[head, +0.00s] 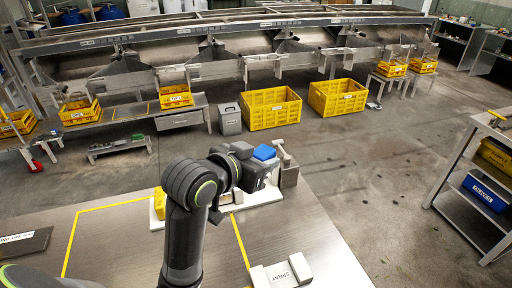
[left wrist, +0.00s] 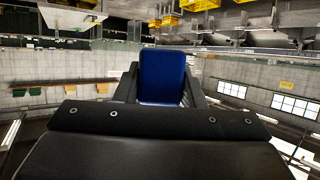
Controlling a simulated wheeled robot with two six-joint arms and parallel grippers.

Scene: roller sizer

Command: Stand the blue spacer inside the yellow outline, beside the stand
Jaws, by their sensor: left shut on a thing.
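The blue spacer (head: 264,152) is in my left gripper (head: 262,165), over the far edge of the table. In the left wrist view the blue spacer (left wrist: 162,75) shows between the two dark fingers, which are shut on it. The yellow outline (head: 111,204) is marked on the table, and my left arm covers part of it. A pale stand (head: 236,208) with a grey upright block (head: 289,174) is at the table's far edge, partly hidden by my gripper. I cannot tell whether the spacer touches the stand. My right gripper is out of view.
A yellow piece (head: 160,203) is at the left end of the stand. A grey holder labelled SPRAY (head: 282,273) lies at the front right, and a dark plate (head: 24,243) at the left. The table (head: 115,245) is bare inside the outline. Yellow crates (head: 271,108) stand on the floor beyond.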

